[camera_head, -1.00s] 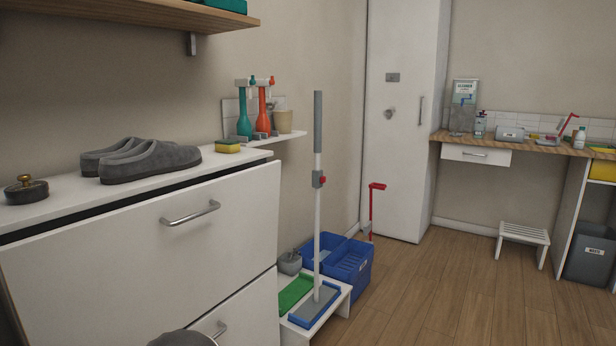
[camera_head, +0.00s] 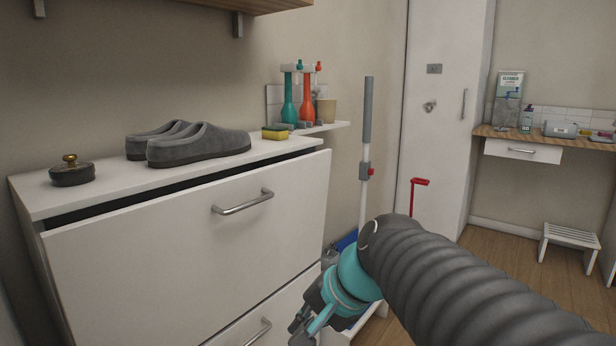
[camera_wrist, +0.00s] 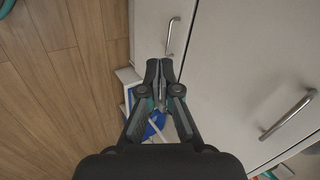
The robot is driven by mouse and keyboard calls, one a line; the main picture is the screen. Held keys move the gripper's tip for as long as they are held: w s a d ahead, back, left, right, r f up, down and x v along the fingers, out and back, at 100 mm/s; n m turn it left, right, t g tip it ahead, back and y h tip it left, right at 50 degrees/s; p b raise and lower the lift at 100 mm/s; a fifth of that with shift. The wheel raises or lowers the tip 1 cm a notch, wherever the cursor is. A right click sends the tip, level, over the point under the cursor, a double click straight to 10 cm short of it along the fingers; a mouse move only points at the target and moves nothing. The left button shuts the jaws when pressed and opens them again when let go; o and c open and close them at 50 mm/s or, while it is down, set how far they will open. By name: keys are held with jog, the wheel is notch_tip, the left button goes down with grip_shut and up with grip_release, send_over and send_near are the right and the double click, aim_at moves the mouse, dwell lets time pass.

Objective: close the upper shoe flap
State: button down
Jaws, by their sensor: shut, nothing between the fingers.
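The upper shoe flap (camera_head: 190,245) is the white front panel of the shoe cabinet, with a bar handle (camera_head: 243,202). Its top edge leans out a little, leaving a dark gap below the cabinet top. The lower flap (camera_head: 275,312) is under it and has its own handle (camera_head: 252,332). My gripper (camera_head: 306,332) is in front of the cabinet near the lower right of the flaps, apart from the upper handle. In the wrist view my gripper (camera_wrist: 159,66) is shut and empty, and the upper handle (camera_wrist: 288,118) shows at the right.
Grey slippers (camera_head: 198,144), a dark round pot (camera_head: 72,172) and a sponge (camera_head: 275,132) are on the cabinet top (camera_head: 105,180). A mop (camera_head: 365,140) stands right of the cabinet. A step stool (camera_head: 570,237) stands on the open floor at the right.

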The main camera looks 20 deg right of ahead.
jog(key=w+d+r+m+t+y+b, duration=0.1)
jog(key=w+r+m+t+y+b, duration=0.15)
jog(key=w+m, duration=0.5)
jog(key=m+t+y+b, duration=0.45)
jog(key=m+t, duration=0.25)
jog(key=m, duration=0.5)
send_near(295, 161)
jog(key=x, duration=0.7)
jog(key=shift+a+f, duration=0.1)
jog(key=shift+f, duration=0.25)
jog(key=shift+r, duration=0.1)
jog(key=p, duration=0.1)
jog(key=w+a+p, duration=0.1)
jog(key=shift+w+r+p, duration=0.15)
jog(key=shift+r+p, duration=0.15)
jog(key=shift+r, duration=0.05)
jog(key=w+p, duration=0.1)
jog(key=p, duration=0.1)
jog(key=w+a+p, duration=0.1)
jog(key=p, duration=0.1)
jog(key=shift+w+a+r+g+h, duration=0.1)
jog(key=shift+a+r+g+h, duration=0.1)
jog(key=shift+g+h, duration=0.2)
jog(key=shift+a, duration=0.1)
